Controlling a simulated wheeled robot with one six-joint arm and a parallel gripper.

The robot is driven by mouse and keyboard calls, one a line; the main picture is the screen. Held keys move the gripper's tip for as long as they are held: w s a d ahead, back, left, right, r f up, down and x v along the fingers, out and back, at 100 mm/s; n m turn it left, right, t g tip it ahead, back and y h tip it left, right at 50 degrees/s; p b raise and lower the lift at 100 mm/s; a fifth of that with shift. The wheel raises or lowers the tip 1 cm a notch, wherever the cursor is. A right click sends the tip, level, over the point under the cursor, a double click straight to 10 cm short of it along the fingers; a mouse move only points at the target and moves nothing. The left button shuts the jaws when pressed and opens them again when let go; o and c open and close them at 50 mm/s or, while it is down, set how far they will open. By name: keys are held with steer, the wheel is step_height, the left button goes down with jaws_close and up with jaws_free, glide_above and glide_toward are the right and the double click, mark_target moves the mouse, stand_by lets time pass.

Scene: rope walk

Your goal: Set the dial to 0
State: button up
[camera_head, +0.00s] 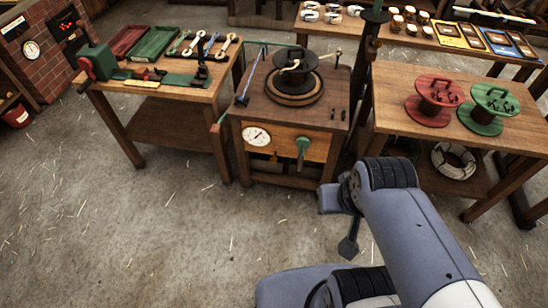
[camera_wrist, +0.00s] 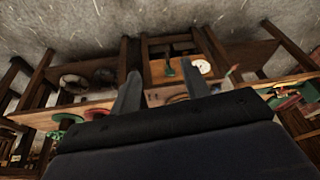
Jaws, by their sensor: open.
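A round white dial (camera_head: 256,136) with small dark marks is on the left of the front panel of the middle wooden stand (camera_head: 290,172). Its figures are too small to read. A green lever-like handle (camera_head: 302,150) sticks out to its right on the same panel. In the wrist view, which is upside down, the dial (camera_wrist: 202,66) and the green handle (camera_wrist: 169,68) show beyond my fingers. My gripper (camera_wrist: 162,88) is open, with nothing between its two grey fingers. It is apart from the panel.
A dark reel-like drum (camera_head: 296,68) tops the stand. A left bench (camera_head: 135,95) holds trays and wrenches. A right table (camera_head: 395,95) holds a red spool (camera_head: 433,100) and a green spool (camera_head: 490,108). Another round gauge (camera_head: 31,49) is on the brick wall. The front floor is clear.

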steer(key=shift+w+f, duration=0.1)
steer(key=shift+c, duration=0.6)
steer(key=w+f+n+b, duration=0.1)
steer(key=w+f+b, duration=0.2)
steer(key=w+a+f+n+g+b, duration=0.1)
steer(key=w+f+b, duration=0.2)
steer(key=f, duration=0.1)
steer(key=w+a+f+n+g+b, duration=0.1)
steer(key=w+f+n+b, duration=0.1)
steer(key=w+f+b, duration=0.1)
steer(key=shift+w+a+f, duration=0.2)
steer(key=shift+w+f, duration=0.15)
jaws_close()
steer(key=w+a+f+n+g+h+b, duration=0.1)
steer(key=w+a+f+n+b, duration=0.2)
steer(key=f, duration=1.1)
steer(key=w+a+f+n+g+h+b, duration=0.1)
steer(key=w+a+f+n+b, duration=0.3)
steer(key=f+b, duration=0.5)
steer(key=w+a+f+n+g+b, duration=0.1)
steer(key=w+a+f+n+b, duration=0.2)
steer(key=f, duration=1.8)
steer(key=w+a+b, duration=0.2)
steer(key=w+b, duration=0.1)
steer(key=shift+a+f+n+h, duration=0.2)
steer(key=shift+a+n+h, duration=0.1)
steer(key=shift+h, duration=0.1)
steer(key=shift+w, duration=0.15)
